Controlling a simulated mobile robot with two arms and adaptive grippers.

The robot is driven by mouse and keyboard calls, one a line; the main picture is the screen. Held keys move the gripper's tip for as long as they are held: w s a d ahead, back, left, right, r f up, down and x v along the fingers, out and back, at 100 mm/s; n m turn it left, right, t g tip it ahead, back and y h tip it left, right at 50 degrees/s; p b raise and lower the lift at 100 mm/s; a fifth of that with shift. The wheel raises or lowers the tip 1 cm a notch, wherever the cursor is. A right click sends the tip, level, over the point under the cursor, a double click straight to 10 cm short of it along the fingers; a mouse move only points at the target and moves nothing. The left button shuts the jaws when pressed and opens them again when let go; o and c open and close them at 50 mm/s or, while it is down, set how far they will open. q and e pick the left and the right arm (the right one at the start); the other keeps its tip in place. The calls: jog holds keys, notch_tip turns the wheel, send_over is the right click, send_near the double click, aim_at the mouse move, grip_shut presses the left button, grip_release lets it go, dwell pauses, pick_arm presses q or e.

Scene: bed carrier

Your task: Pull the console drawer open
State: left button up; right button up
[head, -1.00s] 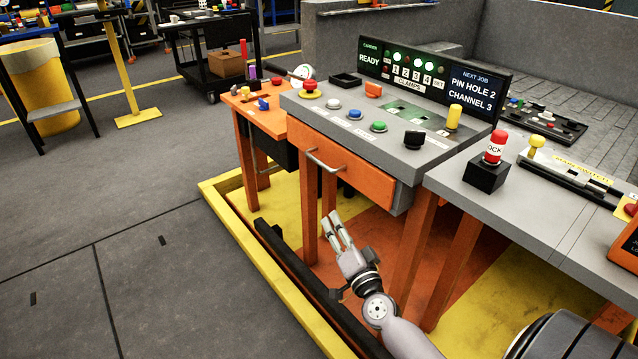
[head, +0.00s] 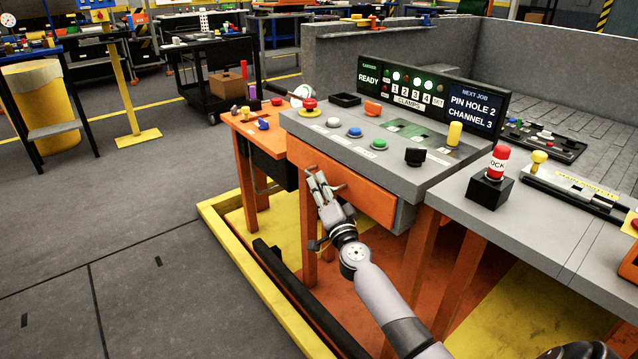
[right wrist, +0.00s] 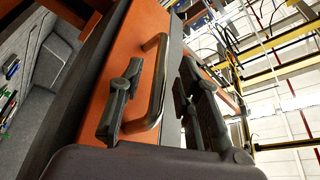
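The console drawer has an orange front (head: 368,196) under the grey console top and sits closed in the console. Its silver bar handle (right wrist: 156,85) runs lengthwise in the right wrist view; in the head view my fingers partly hide it. My right gripper (head: 319,182) is at the handle, in front of the drawer. In the right wrist view its two dark fingers (right wrist: 160,80) are apart, with the handle between them and a gap showing beside the bar. I cannot tell whether a finger touches it. My left gripper is out of view.
The console top (head: 395,170) carries buttons, a black knob (head: 415,156) and a yellow peg (head: 455,134). An orange side table (head: 240,125) stands to the left. A grey bench (head: 560,225) is at right. A yellow floor rail (head: 250,280) runs in front.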

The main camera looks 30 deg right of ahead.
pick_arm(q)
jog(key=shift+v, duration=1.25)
pick_arm(e)
jog(key=shift+x, duration=1.4)
jog(key=shift+c, duration=0.2)
grip_shut()
